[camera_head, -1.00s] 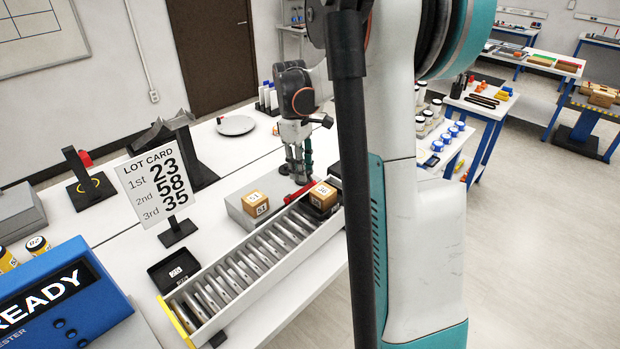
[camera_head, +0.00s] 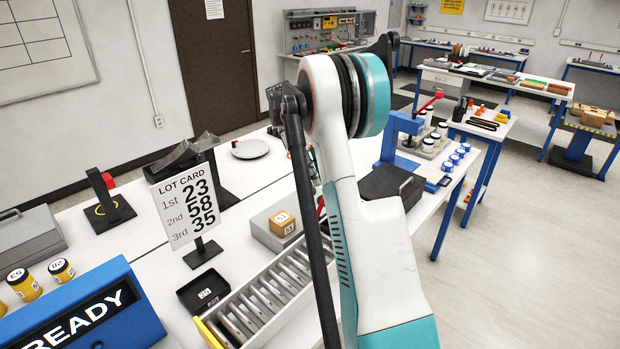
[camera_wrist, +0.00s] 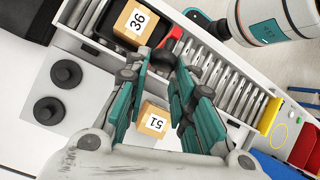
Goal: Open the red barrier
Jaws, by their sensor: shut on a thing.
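The red barrier (camera_wrist: 173,37) is a short red bar at the roller conveyor, beside a wooden cube marked 36 (camera_wrist: 136,22). A small red piece of it (camera_head: 320,206) shows in the head view; my arm hides the rest. My gripper (camera_wrist: 163,63) has teal fingers in the wrist view. They close around a dark round piece at the bar's near end, partly hidden by the fingers. A second cube, marked 51 (camera_wrist: 154,121), sits on a grey box beside the conveyor and lies below the fingertips in the wrist view.
The conveyor (camera_head: 262,305) has a row of metal rollers and a yellow end piece (camera_wrist: 270,115). A lot card (camera_head: 187,205) reading 23, 58, 35 and a small black tray (camera_head: 205,290) stand nearby. A black case (camera_head: 392,186) lies beyond my arm.

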